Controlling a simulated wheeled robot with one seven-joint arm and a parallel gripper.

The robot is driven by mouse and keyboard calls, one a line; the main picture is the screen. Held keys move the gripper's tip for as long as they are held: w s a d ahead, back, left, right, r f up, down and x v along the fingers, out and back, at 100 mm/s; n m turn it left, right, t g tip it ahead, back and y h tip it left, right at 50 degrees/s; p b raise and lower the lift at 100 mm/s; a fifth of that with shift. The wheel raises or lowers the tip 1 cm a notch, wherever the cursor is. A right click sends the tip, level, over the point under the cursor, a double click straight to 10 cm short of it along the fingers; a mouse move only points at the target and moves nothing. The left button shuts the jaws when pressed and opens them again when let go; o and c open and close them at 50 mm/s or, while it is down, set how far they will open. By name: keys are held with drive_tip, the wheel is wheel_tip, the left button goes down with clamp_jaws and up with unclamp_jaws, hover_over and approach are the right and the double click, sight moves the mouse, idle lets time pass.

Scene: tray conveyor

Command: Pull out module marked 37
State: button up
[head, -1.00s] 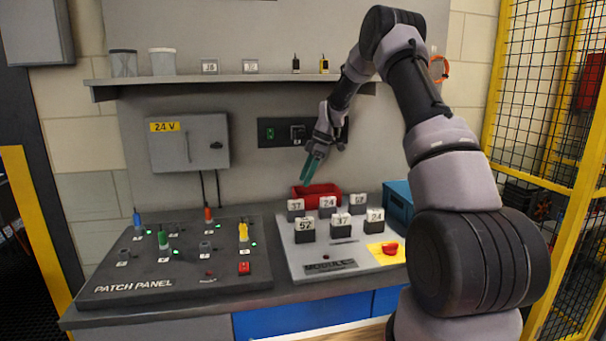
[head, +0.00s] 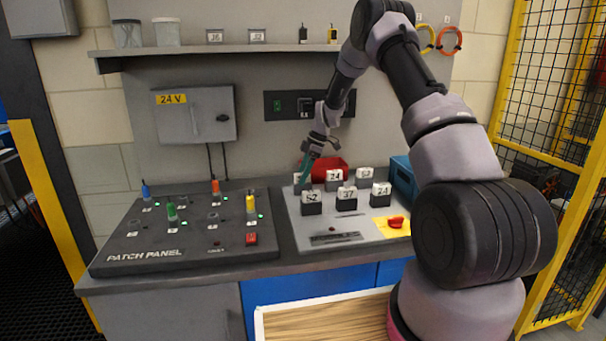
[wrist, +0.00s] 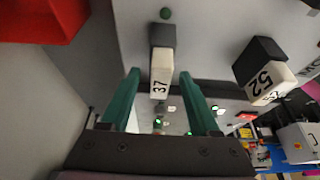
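Two modules on the grey module panel (head: 362,230) are marked 37. One stands in the front row middle (head: 347,195). The other, at the back left (head: 297,180), is partly hidden by my gripper (head: 306,172) in the head view. In the wrist view, a module marked 37 (wrist: 161,75), a white block on a dark base, stands between the tips of my green fingers (wrist: 159,74). The fingers are apart, one on each side, with gaps to the block. My gripper is open and holds nothing.
Module 52 (head: 312,198) stands close in front; it also shows in the wrist view (wrist: 268,78). Module 24 (head: 334,178) is to the right in the back row. A red bin (head: 330,167) is behind. The patch panel (head: 180,235) with upright plugs lies left.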

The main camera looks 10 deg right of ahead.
clamp_jaws()
drive_tip(key=shift+r, duration=0.2)
drive_tip(key=shift+r, duration=0.6)
drive_tip(key=shift+r, duration=0.35)
drive_tip(key=shift+r, duration=1.45)
drive_tip(key=shift+r, duration=2)
